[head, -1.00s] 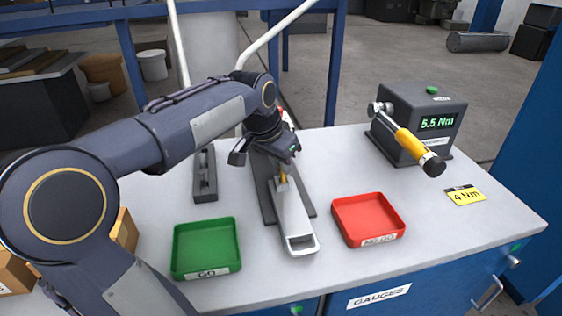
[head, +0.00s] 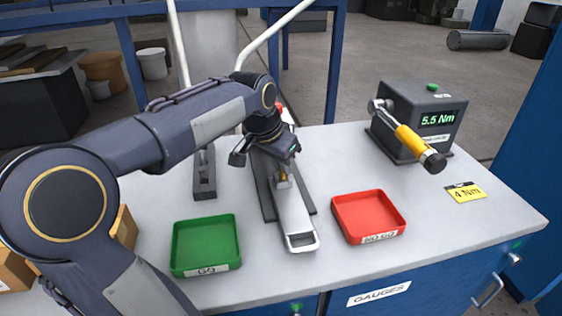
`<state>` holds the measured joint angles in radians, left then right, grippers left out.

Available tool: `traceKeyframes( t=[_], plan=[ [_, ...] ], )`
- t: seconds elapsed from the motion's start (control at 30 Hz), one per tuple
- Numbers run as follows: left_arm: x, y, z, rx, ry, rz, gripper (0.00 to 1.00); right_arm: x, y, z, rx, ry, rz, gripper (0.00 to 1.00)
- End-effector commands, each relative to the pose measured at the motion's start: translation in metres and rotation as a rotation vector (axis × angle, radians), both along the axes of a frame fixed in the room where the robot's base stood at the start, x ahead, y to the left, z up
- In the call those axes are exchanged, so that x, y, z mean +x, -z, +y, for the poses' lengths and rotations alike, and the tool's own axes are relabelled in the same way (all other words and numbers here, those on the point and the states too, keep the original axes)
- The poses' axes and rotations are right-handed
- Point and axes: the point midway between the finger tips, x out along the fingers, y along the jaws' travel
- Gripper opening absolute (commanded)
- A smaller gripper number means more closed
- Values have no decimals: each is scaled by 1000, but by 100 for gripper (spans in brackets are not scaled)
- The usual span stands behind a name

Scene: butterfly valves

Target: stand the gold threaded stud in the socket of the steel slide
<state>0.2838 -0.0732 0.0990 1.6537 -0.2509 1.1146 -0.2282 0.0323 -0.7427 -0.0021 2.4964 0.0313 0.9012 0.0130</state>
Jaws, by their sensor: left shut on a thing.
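The steel slide (head: 292,208) is a long pale bar with a loop at its near end. It lies on a dark grey base (head: 266,196) in the middle of the bench. My left gripper (head: 282,164) is over the slide's far part, its fingers pointing down and mostly hidden by its own body. It is shut on the gold threaded stud (head: 283,176), of which only a small gold part shows below the gripper. The stud looks roughly upright over the slide. I cannot tell whether its lower end is in the socket. My right gripper is not in view.
A green tray (head: 206,270) stands left of the slide and a red tray (head: 382,239) right of it. A torque tester (head: 440,105) with a yellow-handled wrench (head: 410,140) stands at the back right.

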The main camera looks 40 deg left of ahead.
Motion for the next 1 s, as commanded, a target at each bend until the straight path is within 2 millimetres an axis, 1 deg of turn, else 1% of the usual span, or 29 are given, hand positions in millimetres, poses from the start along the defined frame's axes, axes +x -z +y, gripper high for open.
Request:
traceKeyframes(
  t=[0.33,0.37,0.53,0.83,0.93,1.0],
  plan=[
    [0,0,0,0,0,-1,0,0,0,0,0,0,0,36],
    [0,0,0,0,0,-1,16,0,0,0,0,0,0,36],
    [0,0,0,0,0,-1,38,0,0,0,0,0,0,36],
    [-1,-2,0,1,0,-1,39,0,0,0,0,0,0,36],
    [-3,-11,1,1,0,-4,39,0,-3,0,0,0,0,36],
    [-7,-22,1,1,0,-5,39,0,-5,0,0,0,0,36]
  ],
)
